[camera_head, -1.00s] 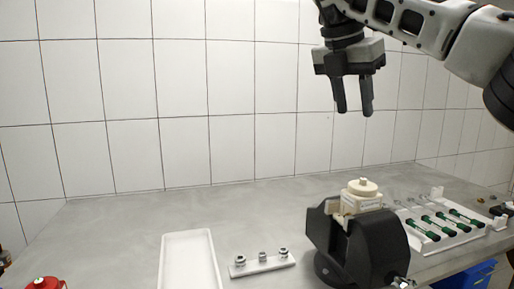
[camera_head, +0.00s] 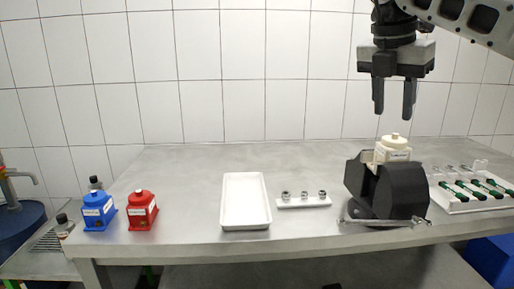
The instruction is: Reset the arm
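My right gripper (camera_head: 394,97) hangs fingers-down in the air at the upper right, above the vise. Its two fingers are apart with nothing between them. A cream-coloured pump part (camera_head: 393,149) sits upright in the black vise (camera_head: 400,192) on the table, below the gripper and apart from it. My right arm (camera_head: 462,18) comes in from the upper right corner. My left gripper does not show.
On the grey table (camera_head: 190,165) stand a blue pump (camera_head: 97,211), a red pump (camera_head: 142,209), an empty white tray (camera_head: 246,201), a small strip with nuts (camera_head: 303,200) and a white rack with green-handled screwdrivers (camera_head: 468,187).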

